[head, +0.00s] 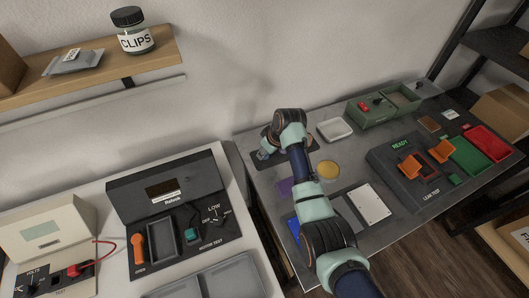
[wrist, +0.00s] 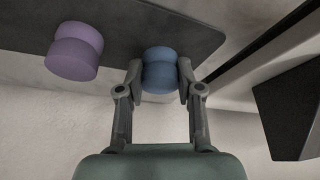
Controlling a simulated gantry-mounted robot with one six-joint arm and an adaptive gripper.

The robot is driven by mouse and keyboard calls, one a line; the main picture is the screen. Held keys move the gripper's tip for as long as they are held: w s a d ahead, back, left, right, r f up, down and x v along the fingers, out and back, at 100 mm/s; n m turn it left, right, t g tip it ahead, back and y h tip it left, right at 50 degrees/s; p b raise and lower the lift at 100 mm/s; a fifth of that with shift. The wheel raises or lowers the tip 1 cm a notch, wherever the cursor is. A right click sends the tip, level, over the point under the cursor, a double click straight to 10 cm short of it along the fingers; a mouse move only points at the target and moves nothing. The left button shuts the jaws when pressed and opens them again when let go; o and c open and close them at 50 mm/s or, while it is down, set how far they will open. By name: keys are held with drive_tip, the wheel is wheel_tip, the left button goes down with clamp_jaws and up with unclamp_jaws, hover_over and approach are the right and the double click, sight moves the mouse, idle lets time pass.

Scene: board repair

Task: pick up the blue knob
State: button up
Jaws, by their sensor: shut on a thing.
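The blue knob (wrist: 159,72) is a short two-tiered cylinder, in the middle of the wrist view. My gripper (wrist: 159,86) is shut on it, with one finger against each side. The knob is at or close to a dark mat (wrist: 130,22); I cannot tell whether it still touches it. A purple knob (wrist: 74,52) of similar shape is left of it, apart from my gripper. In the head view, my gripper is at the dark mat (head: 288,154) at the back left of the grey table, and my arm hides the blue knob.
A white dish (head: 334,129) and a green box (head: 384,105) stand right of the mat. A yellow disc (head: 327,170), a purple sheet and a white panel (head: 368,203) lie nearer. A leak-test unit (head: 397,178) is at the right. The wall is close behind.

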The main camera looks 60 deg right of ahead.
drive_tip(key=shift+r, duration=0.1)
wheel_tip(320, 180, up, 20)
drive_tip(key=p, duration=0.5)
